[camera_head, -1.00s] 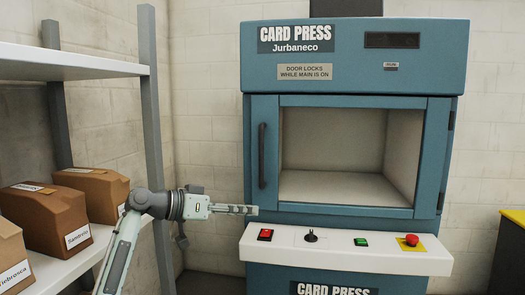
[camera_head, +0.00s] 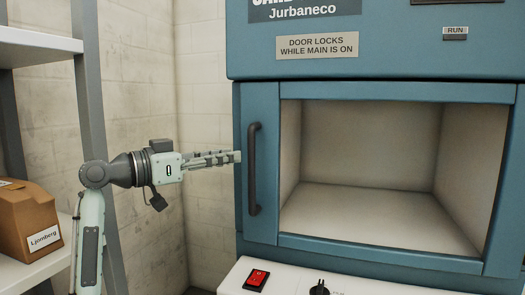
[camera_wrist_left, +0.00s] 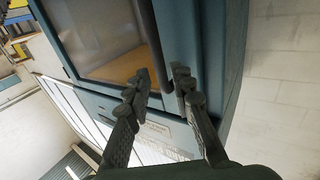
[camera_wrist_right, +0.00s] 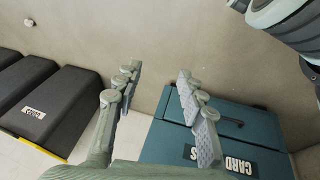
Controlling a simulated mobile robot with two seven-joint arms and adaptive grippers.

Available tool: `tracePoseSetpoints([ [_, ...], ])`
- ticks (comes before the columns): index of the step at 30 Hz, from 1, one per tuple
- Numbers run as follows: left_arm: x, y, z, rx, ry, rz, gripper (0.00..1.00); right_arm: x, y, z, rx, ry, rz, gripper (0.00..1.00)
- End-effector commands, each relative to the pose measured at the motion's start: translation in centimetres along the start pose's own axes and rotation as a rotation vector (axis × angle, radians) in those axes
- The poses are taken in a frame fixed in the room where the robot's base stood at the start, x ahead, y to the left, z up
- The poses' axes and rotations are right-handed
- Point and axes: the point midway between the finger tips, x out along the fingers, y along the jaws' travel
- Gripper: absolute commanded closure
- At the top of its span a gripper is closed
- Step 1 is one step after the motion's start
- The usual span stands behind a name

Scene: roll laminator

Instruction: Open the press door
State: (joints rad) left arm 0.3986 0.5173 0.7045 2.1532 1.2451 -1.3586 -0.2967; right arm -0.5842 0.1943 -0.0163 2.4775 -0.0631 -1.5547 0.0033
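The teal press door (camera_head: 262,222) looks shut, with a large window onto a pale empty chamber. Its dark upright handle (camera_head: 253,168) is on the door's left side. My left gripper (camera_head: 238,156) points right at about mid-handle height, its tips just left of the handle in the picture. In the left wrist view its fingers (camera_wrist_left: 158,80) are apart, with the dark handle (camera_wrist_left: 157,40) running down toward the gap between them. I cannot tell whether they touch it. My right gripper (camera_wrist_right: 158,82) is open and empty, outside the head view.
A red rocker switch (camera_head: 257,278) and a black knob (camera_head: 319,289) are on the white ledge below. A sign (camera_head: 317,46) says the door locks while main is on. A shelf with a brown box (camera_head: 25,220) stands left. Black boxes (camera_wrist_right: 50,105) show in the right wrist view.

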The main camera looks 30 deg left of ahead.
Motion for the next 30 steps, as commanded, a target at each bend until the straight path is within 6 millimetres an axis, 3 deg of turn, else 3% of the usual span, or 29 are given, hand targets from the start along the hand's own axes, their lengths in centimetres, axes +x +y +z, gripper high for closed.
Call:
tracePoseSetpoints([
  [12,6.2,0.0,-0.1,-0.003,0.001,0.002,0.77,1.7,0.0,0.6,0.001,-0.039,-0.004,0.60],
  [24,7.3,0.0,0.0,-0.001,-0.001,0.001,0.77,2.1,-0.1,0.6,0.000,-0.041,-0.006,0.60],
  [30,7.3,0.0,0.0,-0.001,-0.001,0.001,0.99,2.1,-0.1,0.6,0.000,-0.041,-0.006,0.60],
])
